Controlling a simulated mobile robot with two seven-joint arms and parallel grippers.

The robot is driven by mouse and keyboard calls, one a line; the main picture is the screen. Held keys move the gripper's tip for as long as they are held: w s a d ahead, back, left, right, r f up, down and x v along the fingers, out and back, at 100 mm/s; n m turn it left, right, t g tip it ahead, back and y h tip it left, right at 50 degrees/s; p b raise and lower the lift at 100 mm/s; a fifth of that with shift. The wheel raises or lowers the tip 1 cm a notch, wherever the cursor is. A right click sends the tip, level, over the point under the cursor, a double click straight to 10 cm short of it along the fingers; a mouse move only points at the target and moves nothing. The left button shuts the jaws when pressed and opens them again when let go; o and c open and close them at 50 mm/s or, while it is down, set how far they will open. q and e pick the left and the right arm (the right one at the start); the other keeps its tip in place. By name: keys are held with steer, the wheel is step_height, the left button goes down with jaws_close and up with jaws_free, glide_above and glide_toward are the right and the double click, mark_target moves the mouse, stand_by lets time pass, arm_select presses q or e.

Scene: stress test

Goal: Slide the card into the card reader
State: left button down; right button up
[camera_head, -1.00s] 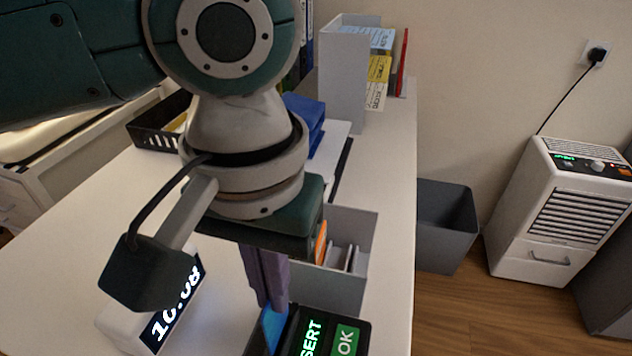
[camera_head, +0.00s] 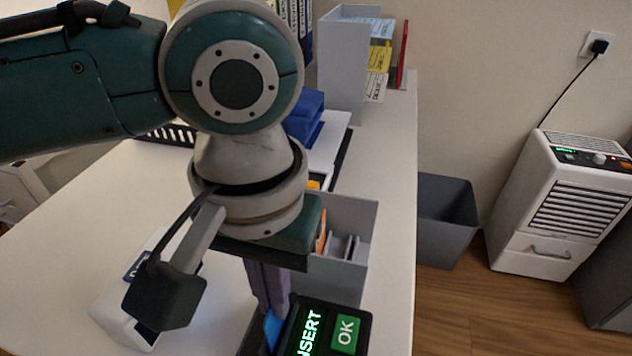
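The card reader (camera_head: 318,305) is a dark box at the bottom, partly cut off by the frame edge. It has glowing green letters reading "INSERT" and a green OK key (camera_head: 345,334). My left gripper (camera_head: 271,308) points down at the reader's left side, its purple-grey fingers close together. They are shut on the blue card (camera_head: 273,328), of which only a small part shows. The card's lower end is at the reader's left part; I cannot tell whether it is in the slot. My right gripper is not in view.
A white device (camera_head: 105,300) stands left of the gripper, its front mostly hidden by my wrist. A grey organizer (camera_head: 340,275) stands just behind the reader. A grey file holder (camera_head: 342,70) and blue object (camera_head: 303,115) are farther back. The left tabletop (camera_head: 70,235) is clear.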

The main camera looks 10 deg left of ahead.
arm_select(q)
steer(key=shift+f, duration=0.55)
steer(key=c, duration=1.6)
jaws_free()
steer(key=c, duration=1)
jaws_free()
steer(key=shift+r, duration=0.15)
step_height(320, 180, up, 10)
steer(key=shift+f+p, duration=0.15)
steer(key=shift+p, duration=1.05)
